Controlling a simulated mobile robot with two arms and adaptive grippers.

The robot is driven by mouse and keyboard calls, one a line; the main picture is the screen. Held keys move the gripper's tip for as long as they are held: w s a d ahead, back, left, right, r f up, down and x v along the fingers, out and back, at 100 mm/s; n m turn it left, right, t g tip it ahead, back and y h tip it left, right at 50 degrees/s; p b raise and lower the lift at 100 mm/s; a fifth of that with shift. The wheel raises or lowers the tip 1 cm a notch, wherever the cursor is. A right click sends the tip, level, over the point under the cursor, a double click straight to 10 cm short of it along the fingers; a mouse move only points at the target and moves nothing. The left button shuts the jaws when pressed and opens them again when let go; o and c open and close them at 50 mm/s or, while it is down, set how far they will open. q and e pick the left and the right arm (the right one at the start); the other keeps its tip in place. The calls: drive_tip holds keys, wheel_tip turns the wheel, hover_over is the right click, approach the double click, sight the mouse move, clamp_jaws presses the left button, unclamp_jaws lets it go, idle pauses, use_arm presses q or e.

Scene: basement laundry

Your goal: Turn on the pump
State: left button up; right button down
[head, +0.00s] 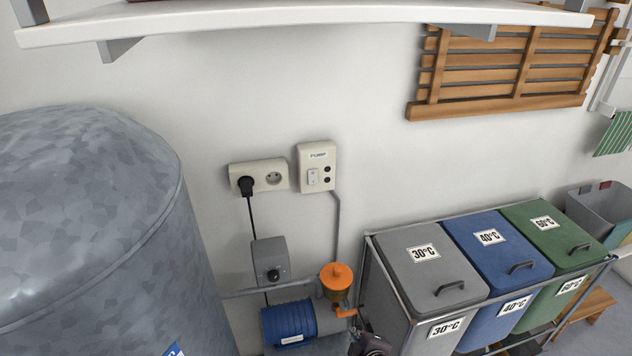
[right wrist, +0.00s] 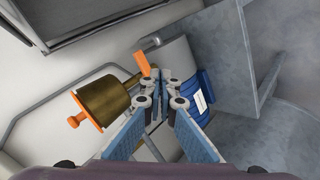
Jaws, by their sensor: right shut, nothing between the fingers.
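The pump (head: 290,322) is a blue motor with a grey body, low against the wall; its blue part also shows in the right wrist view (right wrist: 204,92). Above it on the wall is a switch box (head: 317,150) labelled PUMP, with a white rocker switch (head: 312,177) and two dark round spots. The switch position is too small to tell. My right gripper (right wrist: 160,82) is shut and empty, beside the pump and its orange lever (right wrist: 146,66). In the head view only a dark part of it shows at the bottom edge. My left gripper is not in view.
A black plug (head: 246,185) sits in the wall socket (head: 270,174). A grey box with a black knob (head: 271,273) is below. A brass filter with an orange cap (head: 336,272) stands by the pump. A large metal tank (head: 90,220) is left, laundry bins (head: 430,262) right, a shelf (head: 300,14) above.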

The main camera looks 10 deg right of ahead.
drive_tip(key=w+a+r+n+t+p, duration=0.1)
drive_tip(key=w+a+r+n+t, duration=0.1)
drive_tip(key=r, duration=1)
drive_tip(key=w+a+r+n+t+p, duration=0.1)
drive_tip(key=w+r, duration=0.3)
drive_tip(key=r, duration=0.8)
drive_tip(key=w+a+r+n+t+y, duration=0.1)
drive_tip(key=w+a+r+n+t, duration=0.1)
drive_tip(key=r, duration=1)
drive_tip(key=shift+w+a+r+n+t+p, duration=0.3)
drive_tip(key=shift+w+a+n+t+p, duration=0.15)
drive_tip(key=shift+t, duration=0.35)
drive_tip(key=shift+w, duration=0.1)
drive_tip(key=p, duration=0.2)
approach(313, 182)
drive_tip(key=w, duration=0.5)
drive_tip(key=shift+a+f, duration=0.1)
drive_tip(key=shift+f, duration=0.25)
drive_tip(key=shift+w+f, duration=0.15)
drive_tip(key=shift+w, duration=0.85)
